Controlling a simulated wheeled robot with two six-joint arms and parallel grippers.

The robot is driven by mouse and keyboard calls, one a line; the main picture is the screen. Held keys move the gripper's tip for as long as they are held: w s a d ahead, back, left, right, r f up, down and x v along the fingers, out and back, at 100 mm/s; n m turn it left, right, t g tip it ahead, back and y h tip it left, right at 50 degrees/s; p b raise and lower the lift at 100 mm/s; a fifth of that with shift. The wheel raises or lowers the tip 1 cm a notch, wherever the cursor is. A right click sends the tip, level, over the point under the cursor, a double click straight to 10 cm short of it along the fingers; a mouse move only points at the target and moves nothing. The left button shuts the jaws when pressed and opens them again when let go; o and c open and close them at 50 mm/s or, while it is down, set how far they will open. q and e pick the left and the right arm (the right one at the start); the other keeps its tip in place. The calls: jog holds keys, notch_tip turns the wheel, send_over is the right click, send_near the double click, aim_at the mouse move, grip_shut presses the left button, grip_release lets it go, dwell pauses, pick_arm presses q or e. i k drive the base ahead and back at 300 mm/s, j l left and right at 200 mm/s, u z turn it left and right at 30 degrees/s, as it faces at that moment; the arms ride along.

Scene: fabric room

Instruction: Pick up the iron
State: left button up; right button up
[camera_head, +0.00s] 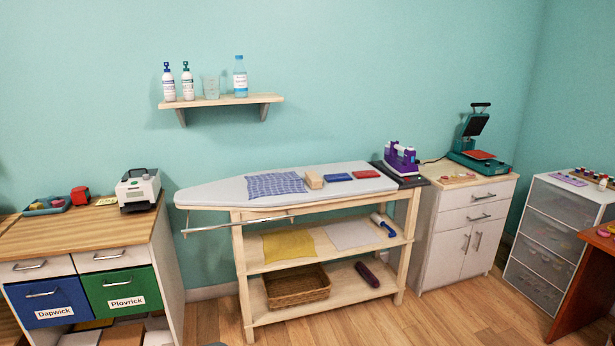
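The purple and white iron (400,157) stands on a dark rest (407,181) at the right end of the ironing board (220,193). Its handle is on top, and nothing is seen touching it. Neither of my grippers shows in the head view.
On the board lie a blue patterned cloth (275,184), a wooden block (314,180), a blue item (338,177) and a red item (366,174). A green heat press (481,155) stands on the cabinet at right. A wooden shelf (222,101) holds bottles above. Floor (450,315) is clear in front.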

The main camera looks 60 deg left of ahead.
aim_at(401, 167)
jog(key=u, duration=1.7)
